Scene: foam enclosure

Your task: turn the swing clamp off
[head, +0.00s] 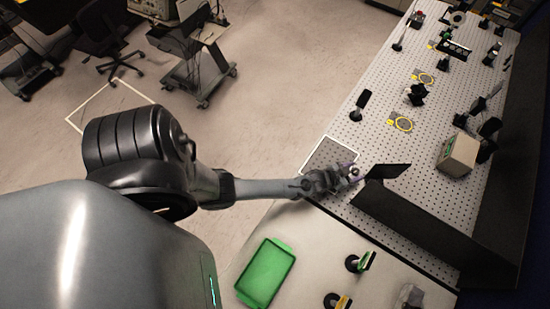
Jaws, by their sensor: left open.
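My left arm reaches in from the left, and my left gripper (354,174) is at the near left edge of the perforated board (385,145). I cannot single out the swing clamp with certainty. It may be hidden by the gripper or be one of the small dark fixtures on the board, such as the upright black one (361,104) or the one farther back (417,94). My right gripper is not in view.
A long black wall (420,232) borders the board's near side. A cream box (458,154) stands at right. A green tray (265,274) and small green (361,262) and yellow (337,301) items sit on the near white table. Yellow rings (400,123) mark the board.

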